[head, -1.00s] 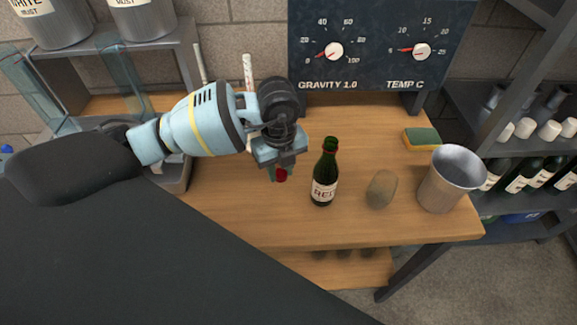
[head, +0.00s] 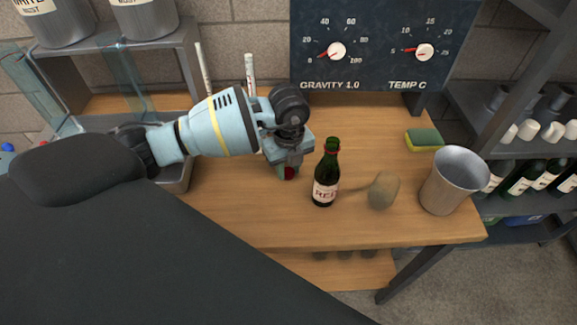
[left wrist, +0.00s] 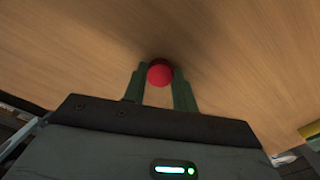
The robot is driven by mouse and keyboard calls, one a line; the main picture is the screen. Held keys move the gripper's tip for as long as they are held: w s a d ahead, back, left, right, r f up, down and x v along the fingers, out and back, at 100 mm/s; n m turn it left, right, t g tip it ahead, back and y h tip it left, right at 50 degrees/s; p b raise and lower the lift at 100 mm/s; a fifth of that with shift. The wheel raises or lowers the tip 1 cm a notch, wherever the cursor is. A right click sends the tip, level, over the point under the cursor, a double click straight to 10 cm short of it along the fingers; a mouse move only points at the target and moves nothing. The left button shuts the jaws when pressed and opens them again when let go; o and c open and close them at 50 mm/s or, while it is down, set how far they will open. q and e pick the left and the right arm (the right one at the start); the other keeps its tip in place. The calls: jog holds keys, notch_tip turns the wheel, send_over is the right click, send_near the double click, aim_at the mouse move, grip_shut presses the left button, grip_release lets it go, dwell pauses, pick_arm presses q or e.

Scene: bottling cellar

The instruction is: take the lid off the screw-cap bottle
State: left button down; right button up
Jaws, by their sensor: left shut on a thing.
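My left gripper (head: 288,166) is shut on the red lid (head: 290,174) and holds it to the left of the bottle, apart from its neck. In the left wrist view the round red lid (left wrist: 160,74) sits between the two dark green fingertips, with bare wood behind it. The screw-cap bottle (head: 325,173) is dark green with a pale label and red lettering. It stands upright on the wooden bench, its neck uncovered, with a red ring below the mouth. My right gripper is not in view.
The gauge panel (head: 380,45) stands at the back. The bench (head: 240,215) is clear in front of my gripper.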

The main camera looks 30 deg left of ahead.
aim_at(289, 171)
pick_arm(q)
jog(key=shift+f, duration=0.15)
jog(key=c, duration=1.1)
grip_release()
jog(key=shift+r+p, duration=0.4)
jog(key=shift+r, duration=5.8)
